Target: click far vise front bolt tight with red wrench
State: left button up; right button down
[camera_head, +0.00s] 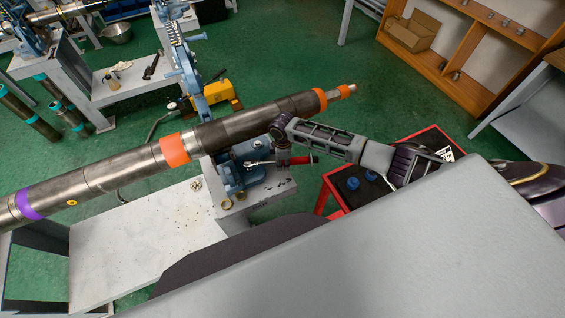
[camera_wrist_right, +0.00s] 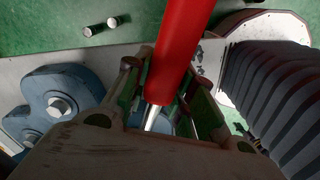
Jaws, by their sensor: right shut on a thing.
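The red wrench (camera_head: 299,160) lies roughly level beside the blue vise (camera_head: 236,170) that holds the long grey pipe. Its silver end points left towards the vise; whether it sits on a bolt I cannot tell. My right gripper (camera_head: 282,144) is shut on the wrench. In the right wrist view, the red handle (camera_wrist_right: 181,45) passes between the fingers of the gripper (camera_wrist_right: 155,75), with the silver shaft beyond partly hidden. The blue vise part with bolt heads (camera_wrist_right: 58,104) shows at left there. My left gripper is not in view.
The grey pipe (camera_head: 235,125) with orange bands runs just above the wrench and close to my right gripper. A red-edged cart (camera_head: 330,190) stands to the right. A yellow tool (camera_head: 222,95) lies behind the pipe. Wooden shelves (camera_head: 465,85) stand at the back right.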

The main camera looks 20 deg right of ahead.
jog(key=shift+s+a+m+p, duration=0.2)
jog(key=shift+s+m+p, duration=0.3)
jog(key=shift+p, duration=0.45)
dwell(0.8)
jog(key=shift+w+d+n+b, duration=0.2)
jog(key=shift+w+n+b, duration=0.05)
jog(key=shift+w+n, duration=0.3)
jog(key=shift+w+d+n+b, duration=0.15)
jog(key=shift+w+n+b, duration=0.1)
jog(key=shift+w+n, duration=0.25)
jog(key=shift+r, duration=0.15)
jog(key=shift+r+p, duration=1.15)
jog(key=shift+p, duration=0.2)
jog(key=shift+r+p, duration=0.6)
jog(key=shift+r, duration=0.4)
